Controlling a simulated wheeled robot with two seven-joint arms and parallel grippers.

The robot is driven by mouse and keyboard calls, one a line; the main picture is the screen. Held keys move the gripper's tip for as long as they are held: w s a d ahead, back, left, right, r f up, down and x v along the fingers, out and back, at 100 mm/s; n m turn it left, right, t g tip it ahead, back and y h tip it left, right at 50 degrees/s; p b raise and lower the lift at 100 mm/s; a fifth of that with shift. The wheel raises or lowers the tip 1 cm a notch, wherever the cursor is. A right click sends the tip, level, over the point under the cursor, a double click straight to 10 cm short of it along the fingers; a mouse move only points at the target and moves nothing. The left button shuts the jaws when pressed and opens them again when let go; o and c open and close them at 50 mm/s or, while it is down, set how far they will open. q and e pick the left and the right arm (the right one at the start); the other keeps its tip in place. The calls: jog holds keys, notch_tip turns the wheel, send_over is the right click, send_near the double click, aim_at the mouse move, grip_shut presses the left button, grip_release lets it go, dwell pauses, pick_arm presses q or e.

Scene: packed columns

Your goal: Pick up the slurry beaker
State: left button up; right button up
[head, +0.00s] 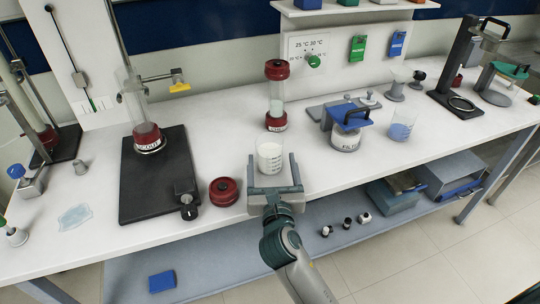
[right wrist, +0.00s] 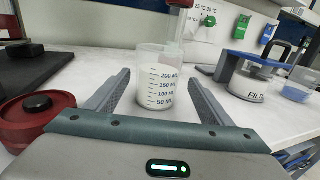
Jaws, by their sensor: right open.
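The slurry beaker (head: 270,157) is a clear graduated beaker with white contents. It stands upright on the white bench near the front edge, and it also shows in the right wrist view (right wrist: 159,80). My right gripper (head: 274,172) is open, its fingers pointing away from the front edge. In the right wrist view the two fingers (right wrist: 159,88) lie on either side of the beaker, with a visible gap at each side. My left gripper is not in view.
A red round cap (head: 223,191) sits just left of my right gripper. A clear column with red ends (head: 277,100) stands close behind the beaker. A black stand base (head: 158,180) is left.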

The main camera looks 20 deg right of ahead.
aim_at(271, 163)
jog(key=x, duration=0.3)
jog(key=shift+w+a, duration=0.1)
jog(key=shift+w, duration=0.3)
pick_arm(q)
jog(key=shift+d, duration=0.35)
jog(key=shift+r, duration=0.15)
pick_arm(e)
jog(key=shift+c, duration=0.4)
jog(key=c, duration=1.2)
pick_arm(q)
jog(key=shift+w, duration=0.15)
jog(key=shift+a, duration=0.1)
pick_arm(e)
jog(key=shift+r, duration=0.1)
